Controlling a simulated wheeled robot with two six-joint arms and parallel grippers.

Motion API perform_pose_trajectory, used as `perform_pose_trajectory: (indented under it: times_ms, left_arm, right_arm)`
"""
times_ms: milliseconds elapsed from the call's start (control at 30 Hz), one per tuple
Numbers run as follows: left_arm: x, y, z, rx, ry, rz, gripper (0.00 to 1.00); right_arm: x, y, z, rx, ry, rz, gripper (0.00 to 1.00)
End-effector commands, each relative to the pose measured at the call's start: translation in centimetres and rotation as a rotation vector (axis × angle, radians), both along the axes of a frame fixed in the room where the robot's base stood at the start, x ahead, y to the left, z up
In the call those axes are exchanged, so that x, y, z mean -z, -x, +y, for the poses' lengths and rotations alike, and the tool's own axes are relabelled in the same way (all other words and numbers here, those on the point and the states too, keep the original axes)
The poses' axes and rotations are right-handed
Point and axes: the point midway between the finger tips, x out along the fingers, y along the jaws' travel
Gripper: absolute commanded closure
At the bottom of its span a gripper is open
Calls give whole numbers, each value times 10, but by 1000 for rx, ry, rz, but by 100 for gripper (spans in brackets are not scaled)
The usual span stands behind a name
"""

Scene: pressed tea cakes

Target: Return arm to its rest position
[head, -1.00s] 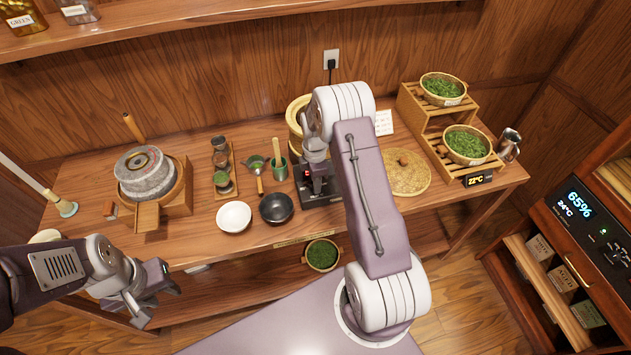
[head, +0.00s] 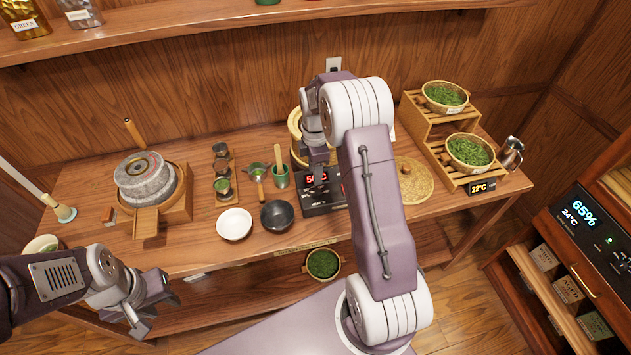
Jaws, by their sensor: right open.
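My right arm (head: 372,200) rises from the lower right and bends over the table. Its gripper (head: 318,155) hangs above the black scale (head: 322,198) with red digits, in front of the bamboo steamer (head: 296,124). The fingers are small and partly hidden by the arm's wrist; nothing shows held in them. My left gripper (head: 156,306) is at the lower left, in front of the table's front edge, with its fingers apart and nothing between them.
On the table (head: 90,225) stand a stone mill (head: 147,180), a white bowl (head: 234,224), a black bowl (head: 277,216), a woven round lid (head: 412,182) and a tiered rack (head: 437,140) with baskets of green leaves. A cabinet (head: 570,250) stands at right.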

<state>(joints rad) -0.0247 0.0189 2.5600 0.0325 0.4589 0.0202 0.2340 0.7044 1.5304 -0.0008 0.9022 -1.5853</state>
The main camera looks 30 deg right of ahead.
Motion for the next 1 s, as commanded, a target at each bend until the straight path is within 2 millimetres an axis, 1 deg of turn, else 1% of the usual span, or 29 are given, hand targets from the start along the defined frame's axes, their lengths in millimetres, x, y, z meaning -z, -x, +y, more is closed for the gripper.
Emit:
perform_pose_trajectory:
  times_ms: [100,533,567,633,667,700,767,800,867,900,967,1000]
  left_arm:
    - [0,0,0,0,0,0,64]
    - [0,0,0,0,0,0,64]
    - [0,0,0,0,0,0,64]
    - [0,0,0,0,0,0,64]
    - [0,0,0,0,0,0,64]
    - [0,0,0,0,0,0,64]
    - [0,0,0,0,0,0,64]
    - [0,0,0,0,0,0,64]
    - [0,0,0,0,0,0,64]
    - [0,0,0,0,0,0,64]
    - [0,0,0,0,0,0,64]
    - [0,0,0,0,0,0,64]
  right_arm:
    - [-4,0,0,0,0,1,59]
    - [-4,0,2,-4,0,0,59]
    - [-6,-2,4,-11,1,-5,59]
    - [-22,-10,12,-32,9,-40,59]
    - [-32,-12,18,-45,12,-60,59]
    - [-46,-8,29,-69,15,-76,59]
    - [-61,10,48,-104,12,-81,59]
    - [-68,25,61,-98,9,-85,59]
    - [-72,50,77,-30,1,-90,59]
    - [-72,68,86,42,-7,-93,59]
    - [-69,98,98,191,-20,-95,59]
    - [-64,120,104,318,-30,-93,59]
